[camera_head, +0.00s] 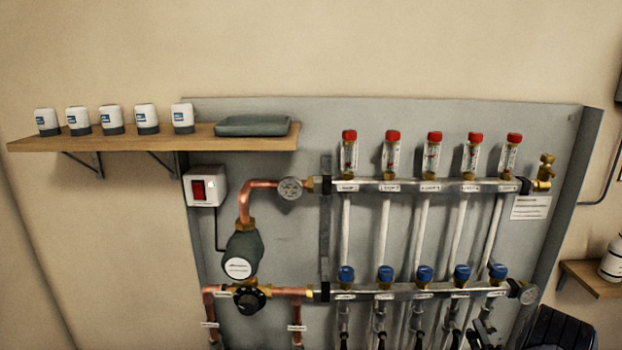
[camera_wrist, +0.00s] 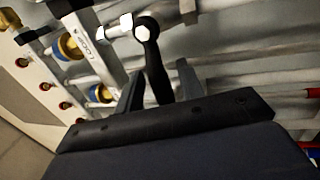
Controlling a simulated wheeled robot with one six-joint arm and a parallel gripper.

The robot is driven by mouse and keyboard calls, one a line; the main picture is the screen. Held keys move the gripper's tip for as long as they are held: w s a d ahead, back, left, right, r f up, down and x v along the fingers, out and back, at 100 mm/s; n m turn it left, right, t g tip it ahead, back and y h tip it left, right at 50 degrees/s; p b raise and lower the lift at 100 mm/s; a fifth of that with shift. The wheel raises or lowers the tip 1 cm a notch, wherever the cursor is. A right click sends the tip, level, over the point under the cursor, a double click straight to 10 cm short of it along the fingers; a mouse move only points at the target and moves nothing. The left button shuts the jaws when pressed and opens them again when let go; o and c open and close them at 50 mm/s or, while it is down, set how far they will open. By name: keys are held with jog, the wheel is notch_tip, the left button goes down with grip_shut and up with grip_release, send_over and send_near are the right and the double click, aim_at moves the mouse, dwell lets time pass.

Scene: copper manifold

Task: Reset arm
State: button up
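My gripper shows in the wrist view (camera_wrist: 158,82), with its two dark fingers apart on either side of a black lever-like part (camera_wrist: 152,62) with bright hex ends. I cannot tell whether the fingers touch that part, and no object is visibly clamped. In the head view, dark parts that look like my gripper (camera_head: 484,334) show at the bottom right, just below the lower manifold bar (camera_head: 405,292). Most of my arm is out of the picture.
The copper and steel manifold fills the grey panel (camera_head: 300,120), with red-capped flow meters (camera_head: 435,150) and blue caps (camera_head: 424,273). A wooden shelf (camera_head: 200,140) at left carries several white actuators (camera_head: 111,120) and a grey tray (camera_head: 252,125). A red switch box (camera_head: 205,187) hangs below it.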

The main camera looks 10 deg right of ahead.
jog(key=shift+s+f+n+y+b, duration=0.15)
jog(key=shift+f+n+y+b, duration=0.25)
jog(key=shift+n, duration=1)
jog(key=shift+f, duration=0.15)
